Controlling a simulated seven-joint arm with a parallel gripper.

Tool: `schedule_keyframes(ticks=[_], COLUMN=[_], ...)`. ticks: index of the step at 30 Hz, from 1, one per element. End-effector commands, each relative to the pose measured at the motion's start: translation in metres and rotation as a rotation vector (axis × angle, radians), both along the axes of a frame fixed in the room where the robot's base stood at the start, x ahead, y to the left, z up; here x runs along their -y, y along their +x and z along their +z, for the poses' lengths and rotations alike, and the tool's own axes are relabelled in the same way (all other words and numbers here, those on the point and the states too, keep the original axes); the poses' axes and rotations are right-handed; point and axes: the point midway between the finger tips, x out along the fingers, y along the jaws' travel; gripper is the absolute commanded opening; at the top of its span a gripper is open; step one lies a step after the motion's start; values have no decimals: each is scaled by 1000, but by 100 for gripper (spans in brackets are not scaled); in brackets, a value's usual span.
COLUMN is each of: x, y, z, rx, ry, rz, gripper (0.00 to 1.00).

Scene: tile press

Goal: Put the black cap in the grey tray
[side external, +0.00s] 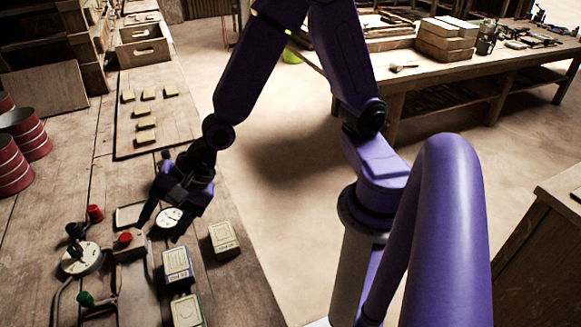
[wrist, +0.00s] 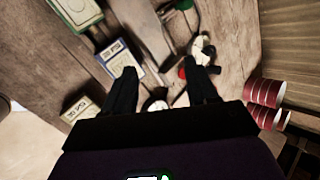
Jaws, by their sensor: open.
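My gripper (side external: 166,220) is open above the workbench, its two dark fingers pointing down around the area of a round white dial (side external: 170,217). In the wrist view my gripper (wrist: 163,68) has nothing between its fingertips, and the dial (wrist: 156,105) shows low between the fingers. A black knob-like piece (side external: 74,231), possibly the black cap, stands at a round white plate (side external: 82,260) left of my gripper. I cannot tell whether it is loose. I cannot make out a grey tray for certain in either view.
A red-topped block (side external: 126,239), a red cap-like piece (side external: 95,213) and a green one (side external: 85,299) lie nearby. Boxes (side external: 224,239) (side external: 178,265) (side external: 187,310) stand to the right. Red striped cups (side external: 25,132) stand at left. A board with several small tiles (side external: 155,125) lies behind.

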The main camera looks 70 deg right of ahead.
Motion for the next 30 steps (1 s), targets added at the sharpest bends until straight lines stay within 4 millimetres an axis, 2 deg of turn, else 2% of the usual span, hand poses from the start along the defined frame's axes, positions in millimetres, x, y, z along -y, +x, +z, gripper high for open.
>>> schedule_keyframes(ticks=[3,8,12,18,24,26,30], x=[11,37,68,118,154,160,165], y=[-35,-81,-117,-159,-180,-183,-186], z=[13,25,35,45,51,51,52], rx=[60,143,210,294,331,334,338], ry=[-168,-380,-537,-706,-777,-786,-793], rz=[291,709,1087,1616,1965,2019,2065], gripper=[58,58,58,58,58,61,61])
